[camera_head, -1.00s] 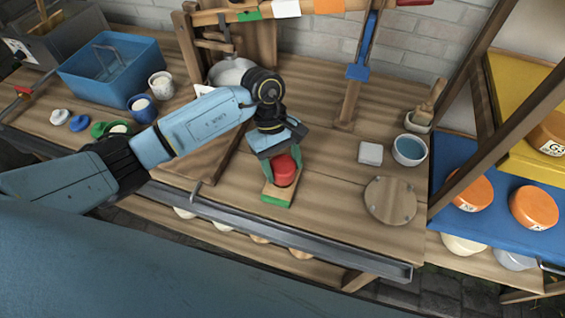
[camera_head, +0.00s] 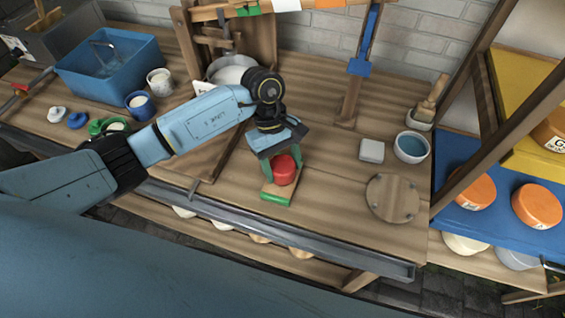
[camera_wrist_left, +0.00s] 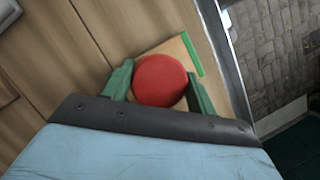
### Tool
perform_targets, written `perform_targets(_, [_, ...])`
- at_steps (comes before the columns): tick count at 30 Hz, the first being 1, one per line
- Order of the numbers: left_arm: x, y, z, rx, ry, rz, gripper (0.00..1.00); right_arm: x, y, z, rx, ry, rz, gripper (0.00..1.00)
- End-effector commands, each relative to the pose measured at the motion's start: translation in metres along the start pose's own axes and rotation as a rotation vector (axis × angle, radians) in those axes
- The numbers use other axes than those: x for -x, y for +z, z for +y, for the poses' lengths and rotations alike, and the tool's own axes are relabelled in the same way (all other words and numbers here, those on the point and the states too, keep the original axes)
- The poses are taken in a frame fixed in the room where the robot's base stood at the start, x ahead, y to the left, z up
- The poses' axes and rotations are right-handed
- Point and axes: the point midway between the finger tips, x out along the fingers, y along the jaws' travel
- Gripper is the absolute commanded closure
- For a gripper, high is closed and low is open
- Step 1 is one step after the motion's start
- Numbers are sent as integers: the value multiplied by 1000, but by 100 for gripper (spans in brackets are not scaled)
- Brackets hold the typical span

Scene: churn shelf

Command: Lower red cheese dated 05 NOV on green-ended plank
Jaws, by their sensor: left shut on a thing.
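The red cheese (camera_head: 285,170) is between the green fingers of my left gripper (camera_head: 283,172), which is shut on it. It is at the green-ended plank (camera_head: 281,191), a short board near the front edge of the table with its green end toward that edge. The left wrist view shows the red cheese (camera_wrist_left: 161,80) from above, with the plank (camera_wrist_left: 172,45) under it and the green strip (camera_wrist_left: 193,54) beyond it. I cannot tell whether the cheese touches the plank. No date label can be read. My right gripper is not in view.
A round wooden board (camera_head: 392,198), a pale square block (camera_head: 372,150) and a blue bowl (camera_head: 411,147) lie to the right. A blue tub (camera_head: 108,66) stands at the back left. Orange cheeses (camera_head: 537,206) sit on the blue shelf at the right. The metal rail (camera_head: 290,238) edges the table.

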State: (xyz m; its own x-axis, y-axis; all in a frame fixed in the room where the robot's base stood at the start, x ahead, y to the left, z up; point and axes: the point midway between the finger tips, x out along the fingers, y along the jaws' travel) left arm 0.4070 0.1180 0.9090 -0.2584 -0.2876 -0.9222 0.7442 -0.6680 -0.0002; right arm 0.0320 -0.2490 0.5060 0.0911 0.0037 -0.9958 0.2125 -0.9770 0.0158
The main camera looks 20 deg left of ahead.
Motion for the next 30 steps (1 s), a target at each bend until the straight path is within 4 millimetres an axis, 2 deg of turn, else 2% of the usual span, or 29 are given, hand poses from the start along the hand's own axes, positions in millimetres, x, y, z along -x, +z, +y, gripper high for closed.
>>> perform_targets(4, [0, 0, 0, 0, 1, 0, 70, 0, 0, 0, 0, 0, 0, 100])
perform_targets(5, [0, 0, 0, 0, 1, 0, 40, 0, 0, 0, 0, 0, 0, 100])
perform_targets(10, [0, 0, 0, 0, 1, 0, 18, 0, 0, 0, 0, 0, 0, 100])
perform_targets(18, [0, 0, 0, 1, 0, 0, 17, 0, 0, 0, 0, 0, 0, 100])
perform_targets(22, [9, -1, 0, 1, 2, 1, 17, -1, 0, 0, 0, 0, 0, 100])
perform_targets(26, [31, -1, 0, -1, 3, 4, 17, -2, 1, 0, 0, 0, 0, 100])
perform_targets(30, [64, -1, 1, -1, 5, 5, 17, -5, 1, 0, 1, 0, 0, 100])
